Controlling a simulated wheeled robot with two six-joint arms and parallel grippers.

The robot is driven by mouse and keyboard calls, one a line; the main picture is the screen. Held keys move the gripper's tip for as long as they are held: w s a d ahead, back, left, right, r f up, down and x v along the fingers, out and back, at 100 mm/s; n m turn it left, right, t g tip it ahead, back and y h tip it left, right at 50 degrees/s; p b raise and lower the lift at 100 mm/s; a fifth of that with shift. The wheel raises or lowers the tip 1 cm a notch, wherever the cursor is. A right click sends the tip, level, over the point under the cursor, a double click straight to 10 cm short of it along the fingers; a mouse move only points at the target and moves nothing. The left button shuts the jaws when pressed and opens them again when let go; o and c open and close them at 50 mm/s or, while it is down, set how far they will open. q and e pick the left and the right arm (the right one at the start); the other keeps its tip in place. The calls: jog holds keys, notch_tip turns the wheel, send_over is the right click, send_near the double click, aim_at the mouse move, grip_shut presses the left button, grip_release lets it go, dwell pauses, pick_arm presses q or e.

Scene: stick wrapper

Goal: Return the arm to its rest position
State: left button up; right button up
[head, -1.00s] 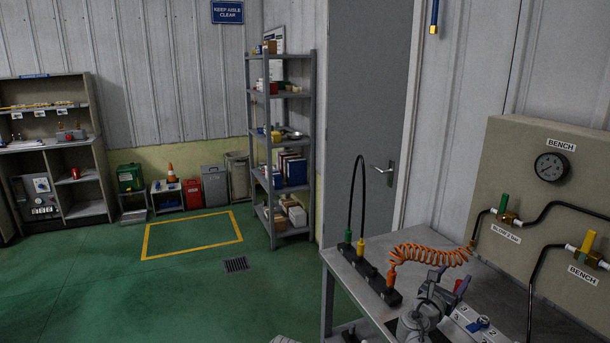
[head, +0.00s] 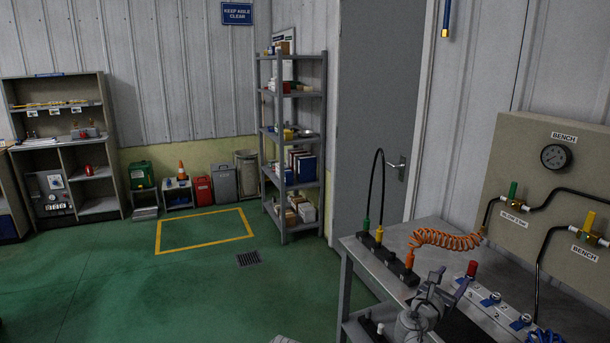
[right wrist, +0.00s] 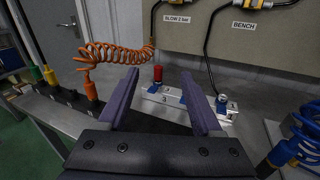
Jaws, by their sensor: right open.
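My right gripper (head: 450,281) is at the lower right of the head view, over the left part of the grey workbench (head: 432,229). Its two purple-grey fingers are apart with nothing between them, and they also show open in the right wrist view (right wrist: 160,88). A silver manifold block (head: 488,293) with blue-marked ports and a red fitting (head: 472,269) stands on the bench beyond and to the right of the fingers. The red fitting also shows upright on the block in the right wrist view (right wrist: 157,76). My left gripper is not in view.
An orange coiled hose (head: 447,238) runs from a black strip (head: 396,267) on the bench toward the beige gauge panel (head: 530,205). A black looped hose (head: 379,180) rises from the strip. A blue coil (right wrist: 305,135) lies at right.

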jog(key=s+a+f+m+g+y+b, duration=0.3)
jog(key=s+a+f+m, duration=0.25)
jog(key=a+f, duration=0.3)
jog(key=s+a+f+m+g+y+b, duration=0.2)
jog(key=s+a+f+m+g+y, duration=0.15)
jog(key=a+f+m, duration=0.5)
jog(key=s+a+f+m+g+y+b, duration=0.25)
jog(key=s+a+f+m, duration=0.3)
jog(key=f, duration=0.55)
jog(key=s+a+f+m+g+y+b, duration=0.2)
jog(key=s+a+f+m+g+y, duration=0.15)
jog(key=s+a, duration=0.45)
notch_tip(320, 180, up, 15)
jog(key=w+p, duration=0.1)
jog(key=p, duration=1.4)
jog(key=shift+w+a+n+h, duration=0.2)
jog(key=shift+n+h, duration=0.1)
jog(key=shift+h, duration=0.15)
jog(key=shift+f, duration=0.1)
